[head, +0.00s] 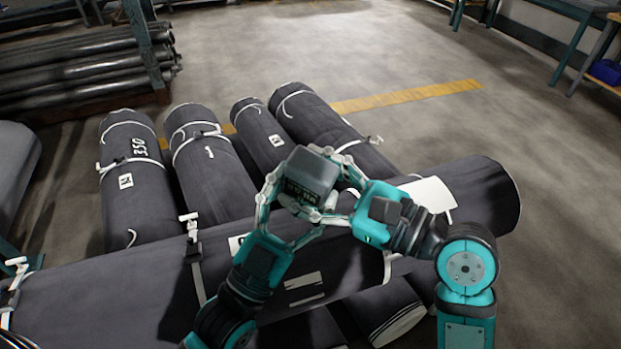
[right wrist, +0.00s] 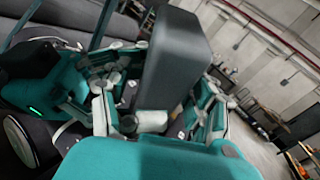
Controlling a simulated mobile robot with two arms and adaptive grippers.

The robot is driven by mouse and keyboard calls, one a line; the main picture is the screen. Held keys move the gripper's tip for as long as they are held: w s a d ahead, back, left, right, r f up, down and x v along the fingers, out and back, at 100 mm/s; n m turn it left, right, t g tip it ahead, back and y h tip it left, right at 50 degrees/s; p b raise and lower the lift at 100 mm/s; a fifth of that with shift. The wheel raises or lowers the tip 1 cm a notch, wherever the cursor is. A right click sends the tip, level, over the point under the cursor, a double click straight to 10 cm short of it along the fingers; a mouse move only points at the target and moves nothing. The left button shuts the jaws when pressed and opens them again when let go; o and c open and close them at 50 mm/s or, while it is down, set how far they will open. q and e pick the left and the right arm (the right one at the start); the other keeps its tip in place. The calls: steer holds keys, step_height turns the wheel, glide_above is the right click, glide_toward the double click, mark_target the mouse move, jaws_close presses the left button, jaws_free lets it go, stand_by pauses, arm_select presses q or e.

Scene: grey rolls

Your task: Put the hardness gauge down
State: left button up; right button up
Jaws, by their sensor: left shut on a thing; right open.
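The hardness gauge (head: 308,172) is a small dark grey box held up above the long grey roll that lies crosswise. My left gripper (head: 284,204) is shut on the gauge from the lower left. My right gripper (head: 330,184) is open, with its fingers close around the gauge's right side; I cannot tell whether they touch it. In the right wrist view the gauge (right wrist: 176,60) stands tall between the fingers of my right gripper (right wrist: 160,105), with my teal left gripper behind it at the left. The gauge's underside is hidden.
The long crosswise roll (head: 130,290) lies over several strapped grey rolls (head: 137,190). White labels and strap buckles show on them. A rack of dark pipes (head: 70,75) stands at the back left. The concrete floor (head: 540,130) is clear at the right, with a yellow line (head: 405,96).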

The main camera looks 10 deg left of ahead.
jaws_close()
arm_select(q)
steer(key=o, duration=1.5)
steer(key=shift+c, duration=0.2)
